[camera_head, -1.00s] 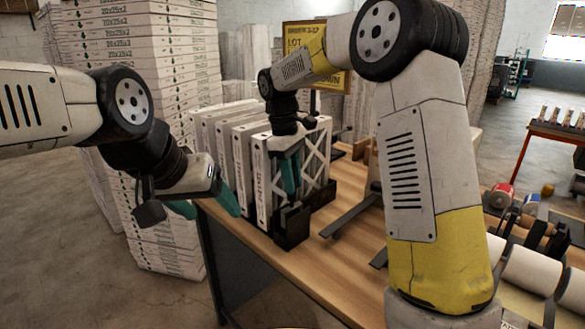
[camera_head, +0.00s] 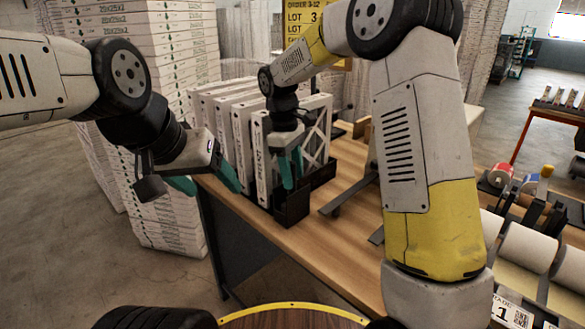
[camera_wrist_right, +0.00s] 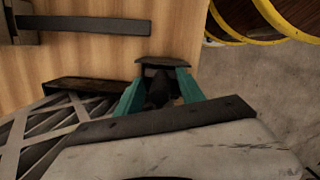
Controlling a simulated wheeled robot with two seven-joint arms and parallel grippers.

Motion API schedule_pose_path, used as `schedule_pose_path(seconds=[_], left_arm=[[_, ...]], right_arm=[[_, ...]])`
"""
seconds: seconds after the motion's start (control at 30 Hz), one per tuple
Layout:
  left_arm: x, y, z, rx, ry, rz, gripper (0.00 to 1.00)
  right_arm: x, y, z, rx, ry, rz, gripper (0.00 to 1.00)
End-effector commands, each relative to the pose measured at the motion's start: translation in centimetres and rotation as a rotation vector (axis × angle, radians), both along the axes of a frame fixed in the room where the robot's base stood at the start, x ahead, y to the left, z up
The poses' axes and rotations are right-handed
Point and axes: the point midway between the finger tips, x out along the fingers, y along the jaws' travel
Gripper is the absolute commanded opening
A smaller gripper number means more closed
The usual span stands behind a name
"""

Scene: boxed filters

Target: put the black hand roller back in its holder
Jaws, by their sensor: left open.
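My right gripper (camera_head: 291,172) points down at the front corner of the filter row, just above a black open-topped holder (camera_head: 291,208) on the table edge. In the right wrist view its teal fingers (camera_wrist_right: 160,92) stand a little apart with a dark piece, seemingly the black hand roller (camera_wrist_right: 160,88), between them. Most of the roller is hidden, and I cannot tell how far it sits inside the holder. The holder's dark rim (camera_wrist_right: 162,61) shows beyond the fingertips. My left gripper (camera_head: 207,184) is open and empty, left of the table, beside the filters.
Several white boxed filters (camera_head: 240,140) stand upright in a row beside the holder. Dark metal bars (camera_head: 350,194) lie on the wooden table (camera_head: 275,242). Rolls (camera_head: 528,247) are at the right. Tall filter stacks (camera_head: 165,60) rise behind. The table front is clear.

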Motion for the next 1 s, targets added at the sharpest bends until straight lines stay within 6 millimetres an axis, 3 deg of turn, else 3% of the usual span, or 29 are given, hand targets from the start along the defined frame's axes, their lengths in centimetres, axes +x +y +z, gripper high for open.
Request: schedule_pose_path(seconds=[0.37, 0.8, 1.0], left_arm=[[0.0, 0.0, 0.0, 0.000, 0.000, 0.000, 0.68], [0.0, 0.0, 0.0, 0.000, 0.000, 0.000, 0.68], [0.0, 0.0, 0.0, 0.000, 0.000, 0.000, 0.68]], right_arm=[[0.1, 0.1, 0.4, 0.000, -0.001, 0.000, 0.50], [0.6, 1.0, 6.9, 0.001, -0.002, -0.001, 0.50], [0.5, 1.1, 7.8, 0.000, 0.000, 0.000, 0.50]])
